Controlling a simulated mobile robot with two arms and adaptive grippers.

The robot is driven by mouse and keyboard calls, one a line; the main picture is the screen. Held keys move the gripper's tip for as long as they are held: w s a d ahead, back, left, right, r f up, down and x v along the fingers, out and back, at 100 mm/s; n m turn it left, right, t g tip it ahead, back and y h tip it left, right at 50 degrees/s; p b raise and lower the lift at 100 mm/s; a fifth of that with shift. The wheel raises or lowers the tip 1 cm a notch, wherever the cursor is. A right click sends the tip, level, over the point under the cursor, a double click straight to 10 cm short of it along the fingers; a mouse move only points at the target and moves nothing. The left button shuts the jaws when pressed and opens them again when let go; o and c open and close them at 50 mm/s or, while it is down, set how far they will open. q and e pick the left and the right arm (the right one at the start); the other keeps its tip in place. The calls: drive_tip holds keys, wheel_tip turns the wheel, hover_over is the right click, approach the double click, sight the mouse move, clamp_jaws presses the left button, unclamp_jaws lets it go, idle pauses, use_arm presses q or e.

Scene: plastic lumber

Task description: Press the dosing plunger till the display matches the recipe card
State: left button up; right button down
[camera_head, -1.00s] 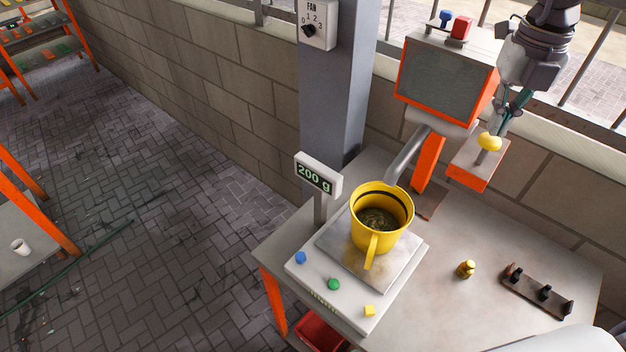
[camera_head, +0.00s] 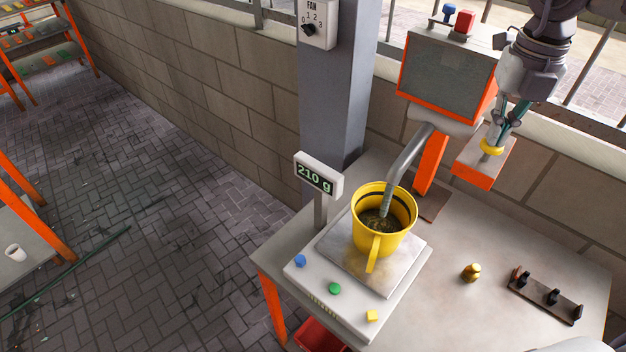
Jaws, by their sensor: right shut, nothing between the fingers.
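The dosing plunger (camera_head: 491,149) has a yellow knob on a short stem, on an orange-sided block beside the dispenser. My right gripper (camera_head: 495,138) is shut and empty, pointing down with its fingertips on the knob. The dispenser (camera_head: 447,72) is an orange box with a grey front panel and a curved metal spout (camera_head: 408,160). The spout points down into a yellow jug (camera_head: 384,222), which holds dark contents and stands on the scale (camera_head: 328,293). The scale's display (camera_head: 317,177) reads 210 g. I see no recipe card, and my left gripper is not in view.
A small brass weight (camera_head: 471,272) and a dark rack (camera_head: 545,296) with black pegs sit on the table right of the scale. A grey pillar (camera_head: 343,95) with a fan dial stands behind the display.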

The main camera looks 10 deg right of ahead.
drive_tip(key=shift+r+p, duration=1.75)
drive_tip(key=shift+r, duration=1.05)
drive_tip(key=shift+f, duration=0.1)
